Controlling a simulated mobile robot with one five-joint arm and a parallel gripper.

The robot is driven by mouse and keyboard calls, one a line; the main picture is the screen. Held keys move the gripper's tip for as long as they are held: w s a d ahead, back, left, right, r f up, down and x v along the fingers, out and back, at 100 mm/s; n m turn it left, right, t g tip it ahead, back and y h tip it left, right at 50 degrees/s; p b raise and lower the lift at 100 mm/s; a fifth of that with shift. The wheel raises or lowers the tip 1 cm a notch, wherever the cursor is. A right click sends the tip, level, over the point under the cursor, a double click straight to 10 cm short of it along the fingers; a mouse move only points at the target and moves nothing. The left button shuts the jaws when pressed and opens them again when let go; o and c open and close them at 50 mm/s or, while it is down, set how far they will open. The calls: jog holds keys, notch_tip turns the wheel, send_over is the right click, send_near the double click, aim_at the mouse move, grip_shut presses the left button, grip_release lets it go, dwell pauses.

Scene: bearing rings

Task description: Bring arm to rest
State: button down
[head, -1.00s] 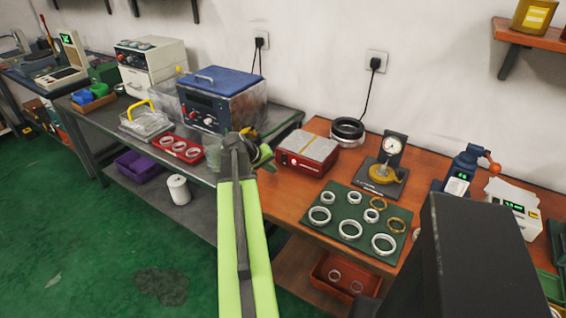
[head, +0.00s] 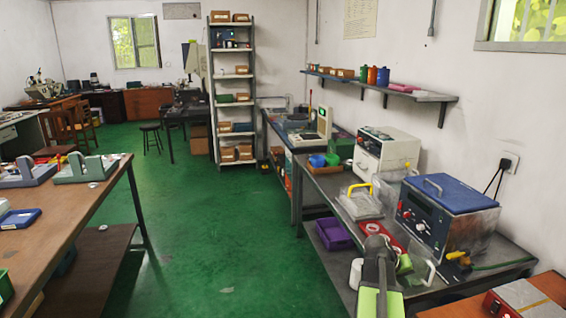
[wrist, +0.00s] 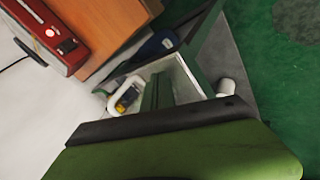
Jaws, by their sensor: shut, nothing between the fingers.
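My arm shows at the bottom of the head view, with a light green link and a dark grey joint in front of the grey bench. My gripper (head: 403,264) is a small green part at the right of that joint, partly hidden by my arm. It is shut and empty, and its fingertips are hard to make out. In the wrist view a green and black part of my own body fills the bottom.
A grey bench (head: 352,233) carries a white oven (head: 385,150) and a basket with a yellow handle (head: 360,202). A wooden bench with a red box (head: 525,300) is at lower right. A wooden table (head: 75,205) stands left. Green floor (head: 215,215) is open between.

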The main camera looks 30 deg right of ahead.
jog(key=w+a+r+n+t+y+p, duration=0.1)
jog(key=w+a+n, duration=0.1)
jog(key=w+a, duration=0.65)
jog(key=w+a+n+t+y+p, duration=0.1)
jog(key=w+a+n+p, duration=0.15)
jog(key=a, duration=1.15)
jog(key=w+a+r+n+t+y, duration=0.1)
jog(key=w+a, duration=0.6)
jog(key=a, duration=0.4)
jog(key=s+a+n+y+p, duration=0.1)
jog(key=s+a+y, duration=0.1)
jog(key=a, duration=0.9)
jog(key=s+a+f+n+g+y, duration=0.1)
jog(key=s+a, duration=0.3)
jog(key=a, duration=0.7)
jog(key=shift+s+g+y+p, duration=0.2)
jog(key=shift+g+y+p, duration=0.15)
jog(key=shift+y, duration=0.35)
jog(key=shift+d, duration=0.2)
